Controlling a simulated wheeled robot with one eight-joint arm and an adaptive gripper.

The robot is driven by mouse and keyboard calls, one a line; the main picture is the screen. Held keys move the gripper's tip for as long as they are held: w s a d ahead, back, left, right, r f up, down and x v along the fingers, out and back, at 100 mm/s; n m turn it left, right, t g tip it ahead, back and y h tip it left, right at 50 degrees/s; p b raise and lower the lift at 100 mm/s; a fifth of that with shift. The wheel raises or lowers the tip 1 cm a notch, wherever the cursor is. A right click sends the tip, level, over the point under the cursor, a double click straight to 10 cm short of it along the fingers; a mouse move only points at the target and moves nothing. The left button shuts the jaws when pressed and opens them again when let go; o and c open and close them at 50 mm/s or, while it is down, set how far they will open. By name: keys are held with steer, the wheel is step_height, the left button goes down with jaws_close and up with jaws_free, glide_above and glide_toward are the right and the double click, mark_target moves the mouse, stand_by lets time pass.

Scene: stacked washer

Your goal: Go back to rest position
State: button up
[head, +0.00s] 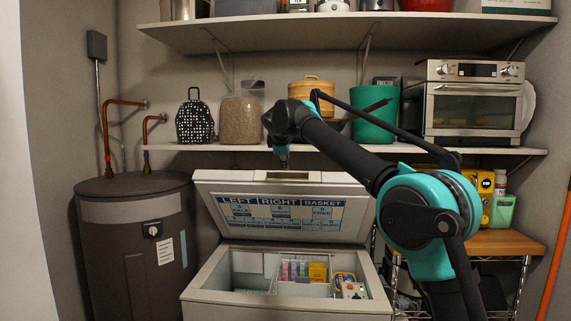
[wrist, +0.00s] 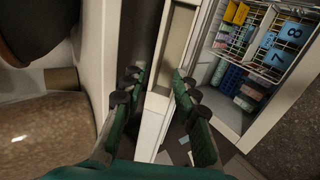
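My gripper (head: 283,160) hangs from the raised arm, just above the top edge of the open freezer lid (head: 208,186) in the head view. In the wrist view my gripper (wrist: 158,78) has its two green fingers spread apart. A pale edge, seemingly that of the lid (wrist: 172,60), shows between and beyond the fingers. I cannot tell whether they touch it. The chest freezer (head: 220,305) stands open with its lid tilted up. Its wire basket (wrist: 238,38) and packages inside show in the wrist view.
A shelf (head: 240,147) behind holds a patterned bag (head: 194,118), a tan container (head: 240,120), a teal bin (head: 374,115) and a toaster oven (head: 474,105). A dark tank (head: 130,245) stands left, a wooden-topped rack (head: 505,243) right. Another shelf (head: 300,33) hangs above.

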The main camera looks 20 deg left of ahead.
stand_by(0.3)
steer(key=s+d+f+m+g+h, duration=0.1)
steer(key=d+f+m, duration=0.2)
steer(key=d+f, duration=0.6)
steer(key=s+d+f+m+g+h, duration=0.15)
steer(key=d+f+m, duration=0.35)
steer(key=d, duration=0.8)
steer(key=s+d+f+m+g, duration=0.1)
steer(key=s+d+f+m, duration=0.1)
steer(key=d+f, duration=0.8)
steer(key=s+d+f+m+g, duration=0.1)
steer(key=s+d+f+m, duration=0.2)
steer(key=s+d+f, duration=0.4)
steer(key=s+d+f+m+g, duration=0.1)
steer(key=s+d+f+m, duration=0.3)
steer(key=s, duration=1.1)
steer(key=s+d+f+m+g, duration=0.1)
steer(key=s+d+f+m, duration=0.2)
steer(key=s+d+f, duration=0.7)
step_height(320, 180, down, 5)
steer(key=shift+s+d+m, duration=0.3)
steer(key=shift+s+d, duration=0.05)
steer(key=shift+s, duration=0.3)
